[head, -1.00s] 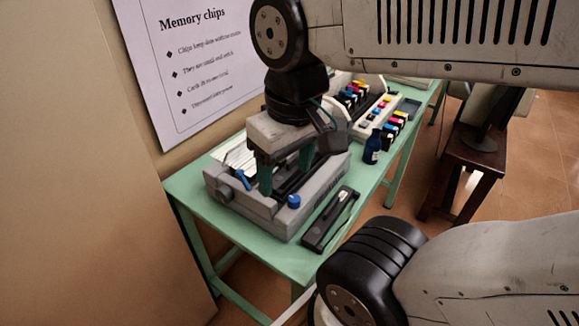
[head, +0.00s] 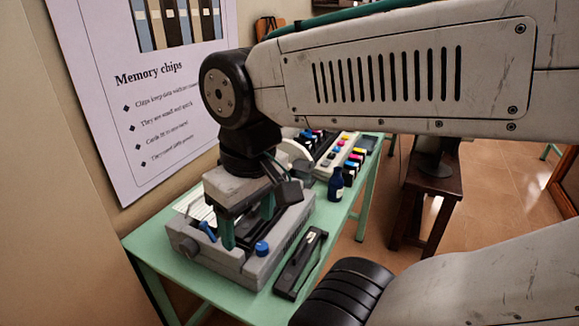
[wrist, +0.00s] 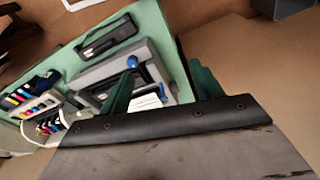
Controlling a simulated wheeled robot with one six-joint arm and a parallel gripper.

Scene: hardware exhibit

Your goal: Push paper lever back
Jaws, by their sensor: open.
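A grey printer (head: 182,257) stands on the green table. Its blue lever (head: 207,231) sticks up at a tilt on the left part, and a blue knob (head: 262,248) sits at the near right corner. The wrist view shows the lever (wrist: 162,92) and knob (wrist: 133,62) too. My gripper (head: 248,230) points down over the printer, open and empty, with green fingers apart. In the head view, the left finger appears just right of the lever; I cannot tell whether they touch. In the wrist view, the lever shows between the fingers (wrist: 162,70).
A black cartridge (head: 300,264) lies on the green table (head: 150,245) beside the printer. A dark blue bottle (head: 336,184) and coloured ink cartridges (head: 354,158) stand further back. A wall with a poster (head: 160,95) borders the left side.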

